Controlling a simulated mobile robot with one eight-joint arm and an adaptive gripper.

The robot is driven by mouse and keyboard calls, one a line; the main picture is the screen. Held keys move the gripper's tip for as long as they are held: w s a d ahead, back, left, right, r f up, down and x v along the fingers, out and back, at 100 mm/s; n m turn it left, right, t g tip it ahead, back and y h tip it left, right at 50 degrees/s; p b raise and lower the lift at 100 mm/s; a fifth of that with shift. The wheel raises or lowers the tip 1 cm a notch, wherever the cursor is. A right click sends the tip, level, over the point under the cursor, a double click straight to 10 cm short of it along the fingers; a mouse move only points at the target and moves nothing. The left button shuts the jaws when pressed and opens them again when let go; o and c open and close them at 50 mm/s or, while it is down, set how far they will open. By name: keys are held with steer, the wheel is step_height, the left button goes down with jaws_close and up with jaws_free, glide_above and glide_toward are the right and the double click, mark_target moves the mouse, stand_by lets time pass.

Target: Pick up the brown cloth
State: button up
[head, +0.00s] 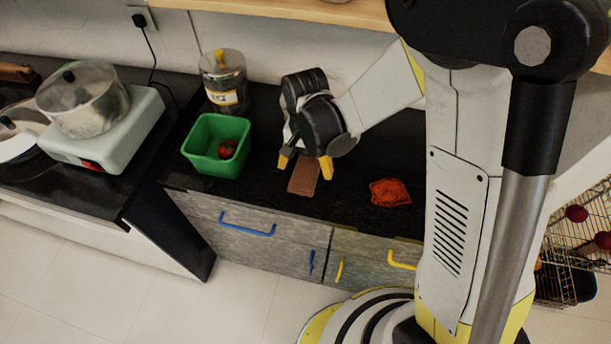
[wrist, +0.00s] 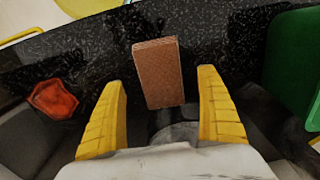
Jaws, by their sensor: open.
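The brown cloth (head: 304,178) is a flat, folded rectangle on the black countertop, near its front edge. In the wrist view the brown cloth (wrist: 157,75) lies in line with the space between my two yellow fingers. My gripper (head: 305,165) is above the cloth with its fingers spread and pointing down. In the wrist view my gripper (wrist: 160,80) is open and empty, with one finger on each side of the cloth. I cannot tell the exact height of the fingertips over the counter.
A crumpled orange-red cloth (head: 390,192) lies to the right. A glass jar (head: 224,82) stands behind the bin. The black counter (head: 345,192) is bare between the two cloths.

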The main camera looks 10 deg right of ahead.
mark_target(305, 171)
step_height(305, 171, down, 3)
steer(key=shift+w+f+b, duration=0.1)
steer(key=shift+b, duration=0.35)
steer(key=c, duration=1.2)
steer(key=shift+r, duration=0.25)
steer(key=shift+c, duration=0.2)
step_height(305, 171, up, 5)
steer(key=p, duration=0.2)
steer(key=shift+f+p, duration=0.2)
steer(key=shift+p, duration=0.2)
steer(key=w+d+r+p, duration=0.1)
steer(key=d+r+p, duration=0.2)
steer(key=d+r, duration=0.3)
steer(key=d, duration=0.5)
steer(key=shift+d, duration=0.3)
steer(key=shift+r, duration=0.1)
